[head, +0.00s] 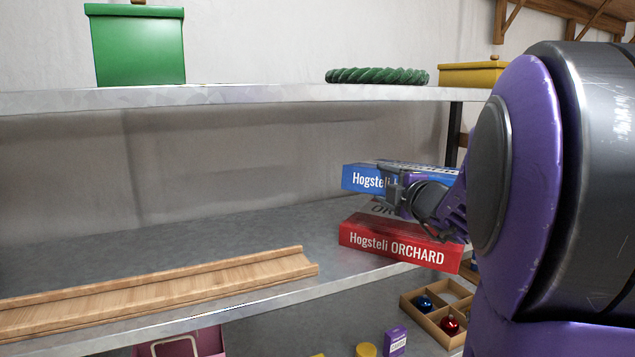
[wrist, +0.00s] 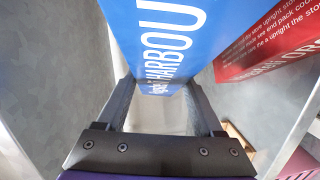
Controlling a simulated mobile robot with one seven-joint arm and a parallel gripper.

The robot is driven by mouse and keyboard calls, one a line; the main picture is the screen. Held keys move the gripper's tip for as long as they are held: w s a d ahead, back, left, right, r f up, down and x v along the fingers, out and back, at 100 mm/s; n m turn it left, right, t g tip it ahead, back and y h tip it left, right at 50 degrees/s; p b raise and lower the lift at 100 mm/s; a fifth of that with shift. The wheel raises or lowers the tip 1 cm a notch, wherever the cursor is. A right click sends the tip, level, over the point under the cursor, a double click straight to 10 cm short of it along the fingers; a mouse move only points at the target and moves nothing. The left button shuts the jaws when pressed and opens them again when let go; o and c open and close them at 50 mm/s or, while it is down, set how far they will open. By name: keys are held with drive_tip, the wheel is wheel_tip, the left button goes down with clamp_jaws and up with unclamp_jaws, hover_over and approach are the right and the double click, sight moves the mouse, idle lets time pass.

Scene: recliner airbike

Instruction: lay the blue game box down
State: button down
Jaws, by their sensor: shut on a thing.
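The blue game box (head: 362,180) is held level above the lower shelf, its "Hogsteli" side facing the head camera. In the wrist view the blue box (wrist: 165,35) lies between the two fingers and shows the word "HARBOUR". My gripper (head: 396,190) is shut on it. In the wrist view my gripper (wrist: 162,88) has one finger along each side of the box. My gripper and arm hide the box's right part in the head view.
A red "Hogsteli ORCHARD" box (head: 398,247) lies on the lower shelf (head: 220,235), below the blue box; it also shows in the wrist view (wrist: 265,45). A wooden rail (head: 160,292) lies left. The upper shelf (head: 250,97) is overhead. Shelf behind the rail is clear.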

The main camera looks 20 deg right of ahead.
drive_tip(key=shift+r, duration=0.15)
wheel_tip(320, 180, down, 6)
drive_tip(key=b, duration=0.5)
drive_tip(key=shift+f, duration=0.5)
idle(0.5)
drive_tip(key=shift+c, duration=1.5)
unclamp_jaws()
drive_tip(key=shift+o, duration=1)
drive_tip(key=shift+f, duration=0.25)
drive_tip(key=shift+o, duration=0.5)
drive_tip(key=shift+f, duration=0.4)
